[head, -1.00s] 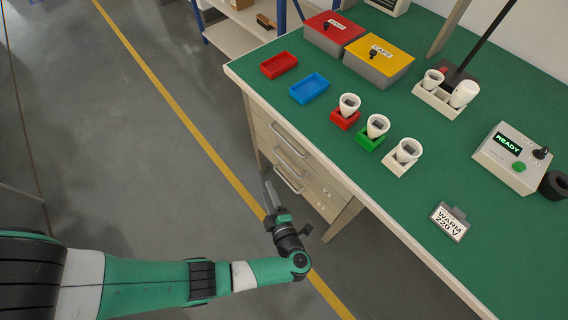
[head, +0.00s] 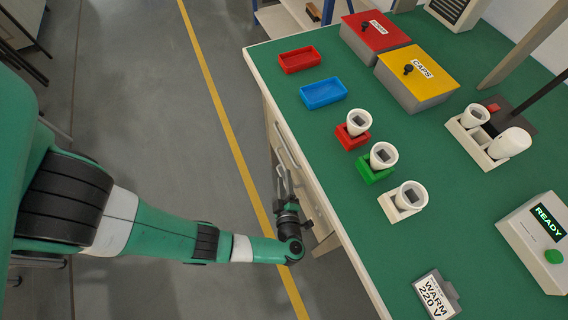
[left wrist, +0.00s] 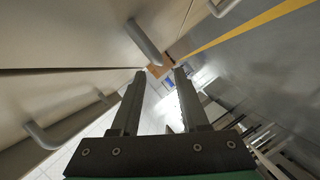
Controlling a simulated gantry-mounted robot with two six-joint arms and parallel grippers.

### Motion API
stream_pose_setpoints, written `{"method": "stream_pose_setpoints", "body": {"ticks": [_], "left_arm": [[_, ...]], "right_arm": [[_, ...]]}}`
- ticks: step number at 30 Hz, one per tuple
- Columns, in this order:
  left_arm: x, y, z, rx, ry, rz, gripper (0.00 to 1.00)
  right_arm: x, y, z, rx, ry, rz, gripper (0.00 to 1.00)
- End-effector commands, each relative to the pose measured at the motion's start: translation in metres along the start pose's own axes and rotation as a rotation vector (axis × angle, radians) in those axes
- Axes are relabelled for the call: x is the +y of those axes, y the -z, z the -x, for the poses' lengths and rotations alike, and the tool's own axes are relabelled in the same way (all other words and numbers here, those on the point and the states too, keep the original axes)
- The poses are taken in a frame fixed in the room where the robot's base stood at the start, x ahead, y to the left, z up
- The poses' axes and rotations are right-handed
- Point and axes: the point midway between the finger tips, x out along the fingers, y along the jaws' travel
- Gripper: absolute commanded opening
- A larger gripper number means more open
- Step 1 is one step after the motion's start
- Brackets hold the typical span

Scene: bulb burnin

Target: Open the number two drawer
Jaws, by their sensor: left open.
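The bench has a stack of pale drawers (head: 312,200) on its left side, with grey bar handles. One bar handle (head: 287,147) shows beside the bench edge. My left gripper (head: 281,172) is low beside the drawer fronts, open and empty. In the left wrist view my left gripper (left wrist: 160,74) points at a bar handle (left wrist: 145,42), whose near end lies just ahead of the fingertips. Another handle (left wrist: 52,136) is at lower left, and a third (left wrist: 222,7) at the top edge. No drawer number is readable, so I cannot tell which is number two. My right gripper is out of view.
The green bench top (head: 300,118) overhangs the drawers. It holds a red tray (head: 299,60), a blue tray (head: 323,93), several bulbs in holders, a CAPS box (head: 418,74) and a READY tester (head: 540,240). Open grey floor lies left of the bench.

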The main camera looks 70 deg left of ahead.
Motion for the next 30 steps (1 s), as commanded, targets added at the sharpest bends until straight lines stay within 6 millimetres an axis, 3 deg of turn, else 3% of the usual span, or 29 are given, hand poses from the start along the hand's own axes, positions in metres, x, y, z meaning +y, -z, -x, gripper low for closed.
{"method": "stream_pose_setpoints", "body": {"ticks": [3,9,20,27,30], "left_arm": [[-0.005,-0.001,-0.03,0.007,0.004,0.002,0.45],[-0.003,-0.001,-0.063,0.003,0.002,0.001,0.45],[0.0,0.0,-0.072,0.0,-0.001,-0.001,0.45],[0.0,0.0,-0.072,0.0,-0.001,-0.001,0.03],[0.0,0.0,-0.072,0.0,-0.001,-0.001,0.0]], "right_arm": [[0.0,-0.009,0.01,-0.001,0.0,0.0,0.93],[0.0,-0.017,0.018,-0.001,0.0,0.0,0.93],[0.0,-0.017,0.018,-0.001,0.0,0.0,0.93],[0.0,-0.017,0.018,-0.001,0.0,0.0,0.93],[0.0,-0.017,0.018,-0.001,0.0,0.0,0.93]]}}
